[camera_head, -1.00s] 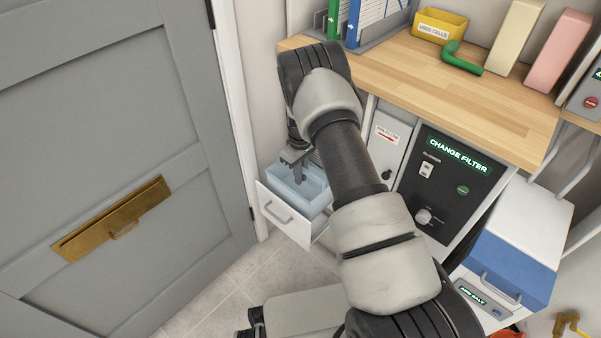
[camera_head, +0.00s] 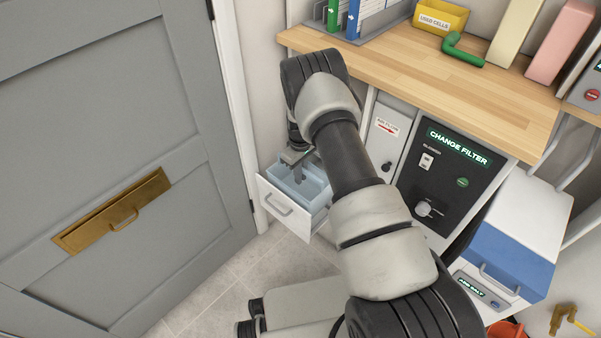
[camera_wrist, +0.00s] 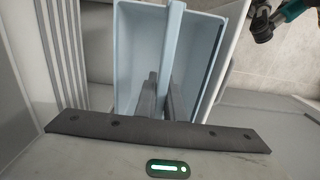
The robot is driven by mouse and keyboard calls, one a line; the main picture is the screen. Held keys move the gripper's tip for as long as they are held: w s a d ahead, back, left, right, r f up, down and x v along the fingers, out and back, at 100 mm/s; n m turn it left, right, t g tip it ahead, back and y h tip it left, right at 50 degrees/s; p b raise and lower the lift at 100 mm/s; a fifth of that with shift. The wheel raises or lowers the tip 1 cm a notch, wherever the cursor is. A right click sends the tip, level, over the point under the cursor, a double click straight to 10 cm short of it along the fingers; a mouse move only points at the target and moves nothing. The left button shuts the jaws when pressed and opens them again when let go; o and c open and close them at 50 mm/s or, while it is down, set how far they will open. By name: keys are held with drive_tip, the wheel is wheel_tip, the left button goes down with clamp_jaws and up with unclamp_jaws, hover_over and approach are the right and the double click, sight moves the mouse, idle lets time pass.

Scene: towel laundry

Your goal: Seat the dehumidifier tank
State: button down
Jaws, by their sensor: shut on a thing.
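The dehumidifier tank is a pale blue open-topped box (camera_head: 312,190) with a white front (camera_head: 284,208) and a grey handle. It sits low beneath the left end of the wooden worktop. My gripper (camera_head: 299,175) reaches down into it from above. In the wrist view the tank (camera_wrist: 135,50) fills the upper middle, with a bar (camera_wrist: 173,45) across its opening. My gripper's fingers (camera_wrist: 162,97) are shut on this bar, one on each side. The tank's underside and its fit with the cabinet are hidden.
A grey door (camera_head: 100,130) with a brass letter plate stands close on the left. Right of the tank are a narrow "AIR FLOW" panel (camera_head: 384,140) and a black "CHANGE FILTER" panel (camera_head: 445,180). The worktop (camera_head: 430,80) overhangs them.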

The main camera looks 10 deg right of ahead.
drive_tip(key=shift+f, duration=2)
drive_tip(key=shift+f, duration=0.1)
drive_tip(key=shift+f, duration=1.8)
drive_tip(key=c, duration=1.8)
unclamp_jaws()
drive_tip(key=shift+o, duration=0.2)
wheel_tip(320, 180, up, 17)
drive_tip(key=p, duration=0.4)
drive_tip(key=shift+r, duration=0.2)
